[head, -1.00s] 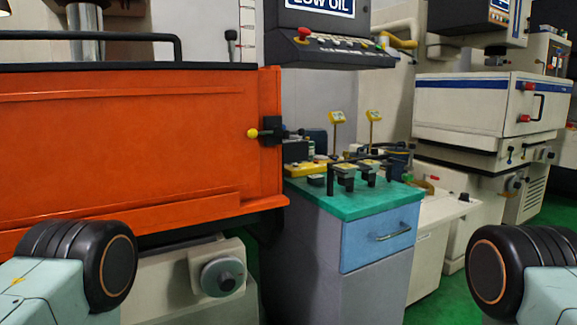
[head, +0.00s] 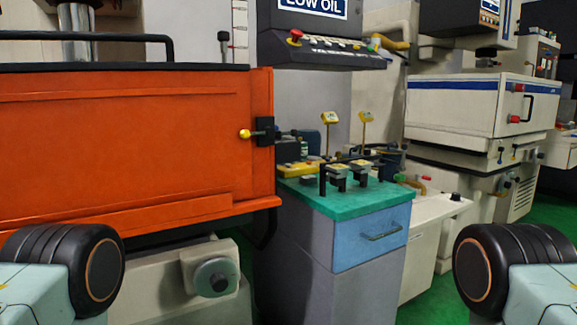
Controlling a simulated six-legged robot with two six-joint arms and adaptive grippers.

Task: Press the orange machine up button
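The orange machine (head: 130,155) fills the left of the head view, with a yellow-knobbed latch (head: 262,132) on its right edge. The panel carries a red knob on a yellow base (head: 295,36) and a row of small buttons. I cannot tell which is the up button. Parts of my two arms show at the lower left and lower right, but neither gripper is in view.
A grey cabinet with a green top (head: 350,198) and blue drawer (head: 372,236) stands ahead, holding tools and yellow tags. A white machine (head: 455,108) stands at the right. A round handwheel (head: 216,278) sticks out below the orange machine. Green floor shows at the right.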

